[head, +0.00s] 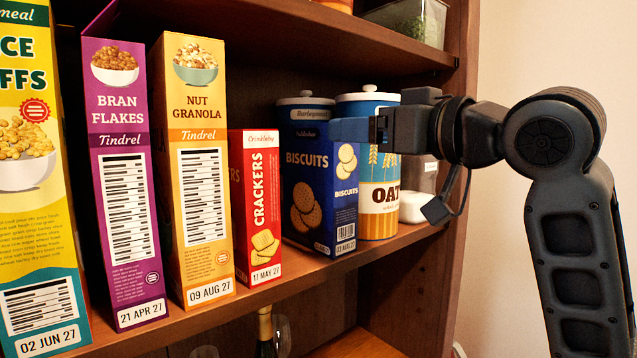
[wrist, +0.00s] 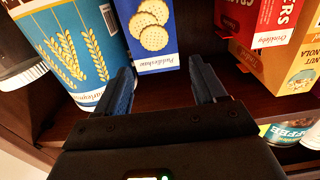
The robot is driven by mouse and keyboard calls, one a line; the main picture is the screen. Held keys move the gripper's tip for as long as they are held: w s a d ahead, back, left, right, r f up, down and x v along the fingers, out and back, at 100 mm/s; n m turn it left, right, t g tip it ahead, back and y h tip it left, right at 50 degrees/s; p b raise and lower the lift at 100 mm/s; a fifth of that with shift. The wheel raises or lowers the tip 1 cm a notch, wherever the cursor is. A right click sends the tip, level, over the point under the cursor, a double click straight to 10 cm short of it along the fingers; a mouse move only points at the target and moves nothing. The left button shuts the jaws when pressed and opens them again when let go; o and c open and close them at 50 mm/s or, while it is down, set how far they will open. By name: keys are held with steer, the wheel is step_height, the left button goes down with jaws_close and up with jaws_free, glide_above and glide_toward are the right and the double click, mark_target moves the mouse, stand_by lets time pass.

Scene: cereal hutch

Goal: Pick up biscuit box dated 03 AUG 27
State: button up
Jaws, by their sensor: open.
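The blue biscuit box (head: 325,205) stands upright on the shelf between the crackers box and the oat canister. In the wrist view my gripper (wrist: 165,78) is open, one finger toward each side of the box, with nothing held.
The red crackers box (head: 262,210) stands left of the biscuits, then nut granola (head: 205,170) and bran flakes (head: 122,180). The oat canister (head: 378,205) stands close on the right, another lidded canister (head: 305,103) behind. An upper shelf (head: 300,35) hangs above; a bottle (head: 265,335) is below.

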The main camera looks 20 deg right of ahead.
steer(key=p, duration=0.2)
glide_above(321, 175)
steer(key=w+d, duration=0.2)
steer(key=w, duration=0.1)
steer(key=shift+f, duration=0.1)
jaws_close()
stand_by(0.6)
